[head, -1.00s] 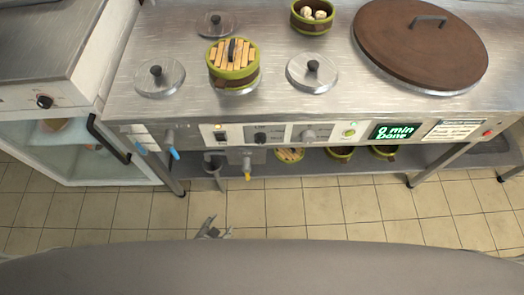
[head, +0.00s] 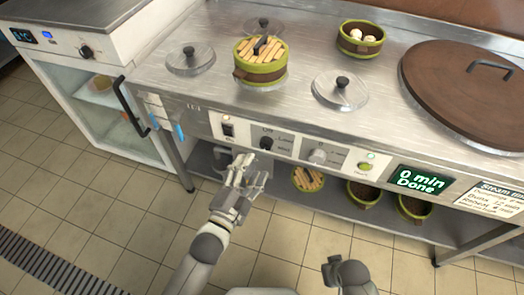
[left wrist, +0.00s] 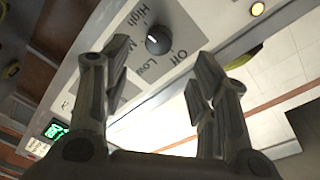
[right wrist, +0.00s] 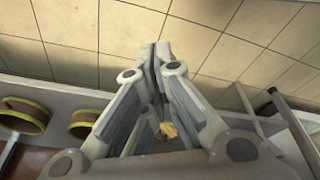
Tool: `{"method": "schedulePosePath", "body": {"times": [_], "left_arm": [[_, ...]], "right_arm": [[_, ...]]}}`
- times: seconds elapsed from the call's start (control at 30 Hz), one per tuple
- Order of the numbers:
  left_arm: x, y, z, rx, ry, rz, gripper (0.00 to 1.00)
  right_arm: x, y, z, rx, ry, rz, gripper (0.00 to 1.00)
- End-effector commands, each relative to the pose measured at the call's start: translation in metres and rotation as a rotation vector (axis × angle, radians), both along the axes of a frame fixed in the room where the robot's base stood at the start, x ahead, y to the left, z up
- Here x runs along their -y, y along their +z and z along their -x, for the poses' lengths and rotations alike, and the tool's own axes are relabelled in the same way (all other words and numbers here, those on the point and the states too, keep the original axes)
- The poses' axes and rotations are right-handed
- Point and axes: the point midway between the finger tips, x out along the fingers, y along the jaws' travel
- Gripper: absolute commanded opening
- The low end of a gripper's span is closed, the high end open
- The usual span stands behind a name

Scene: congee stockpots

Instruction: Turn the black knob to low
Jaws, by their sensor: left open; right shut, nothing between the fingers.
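The black knob (head: 266,143) is on the front panel (head: 292,149) of the steel counter. In the left wrist view the knob (left wrist: 159,40) sits among the printed words High, Low and Off, with another label partly hidden by a finger. It has a white mark; which label it points to is hard to tell. My left gripper (head: 250,172) is open in front of and below the knob. In the left wrist view its fingers (left wrist: 162,58) stand to either side of the knob, apart from it. My right gripper (right wrist: 160,50) is shut and empty, over the floor.
A grey knob (head: 319,155), a switch (head: 228,128) and a green button (head: 365,167) share the panel. The display (head: 418,180) reads 0 min Done. Steamers (head: 260,66) and lids (head: 340,91) stand on top. The floor in front is clear.

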Motion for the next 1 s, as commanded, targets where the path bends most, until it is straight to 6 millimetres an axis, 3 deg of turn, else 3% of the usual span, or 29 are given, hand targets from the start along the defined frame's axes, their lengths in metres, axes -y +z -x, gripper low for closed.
{"method": "schedulePosePath", "body": {"times": [0.2, 0.4, 0.87, 1.0], "left_arm": [[0.016, -0.001, -0.038, 0.001, 0.0, 0.001, 0.54], [0.027, -0.002, -0.061, -0.001, 0.001, 0.001, 0.54], [0.031, -0.001, -0.07, -0.002, 0.0, 0.0, 0.54], [0.031, -0.001, -0.07, -0.002, 0.0, 0.0, 0.36]], "right_arm": [[0.0, 0.016, -0.006, 0.011, -0.002, -0.001, 0.0], [-0.001, 0.029, -0.01, 0.018, -0.003, -0.001, 0.0], [-0.001, 0.036, -0.011, 0.02, -0.004, -0.002, 0.0], [-0.001, 0.036, -0.011, 0.02, -0.004, -0.002, 0.0]]}}
